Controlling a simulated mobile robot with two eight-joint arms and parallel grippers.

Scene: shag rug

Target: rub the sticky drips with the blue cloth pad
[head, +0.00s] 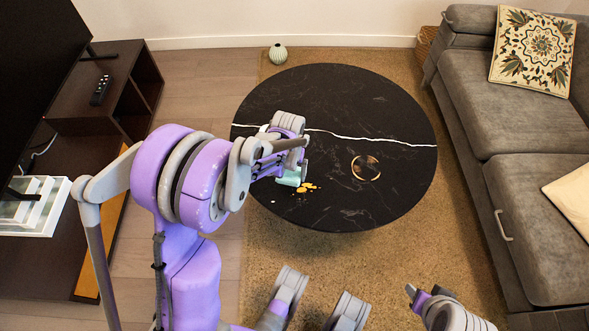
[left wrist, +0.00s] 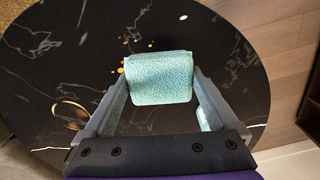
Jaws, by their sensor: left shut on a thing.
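The blue cloth pad, a pale teal block, is held between the fingers of my left gripper (head: 298,180). The pad (head: 288,181) is partly hidden by the gripper in the head view; the left wrist view shows its textured face (left wrist: 160,78). Orange-yellow sticky drips (head: 307,187) lie on the black round table (head: 350,110), just right of the pad. In the left wrist view, drips (left wrist: 137,41) show beside and beyond the pad. Whether the pad touches the tabletop is unclear. My right gripper (head: 417,296) is low at the right, away from the table; its jaw state is unclear.
A gold ring-shaped object (head: 366,168) lies on the table, right of the drips. A grey sofa (head: 475,105) stands right, a dark cabinet (head: 132,85) left, a small vase (head: 278,54) behind.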

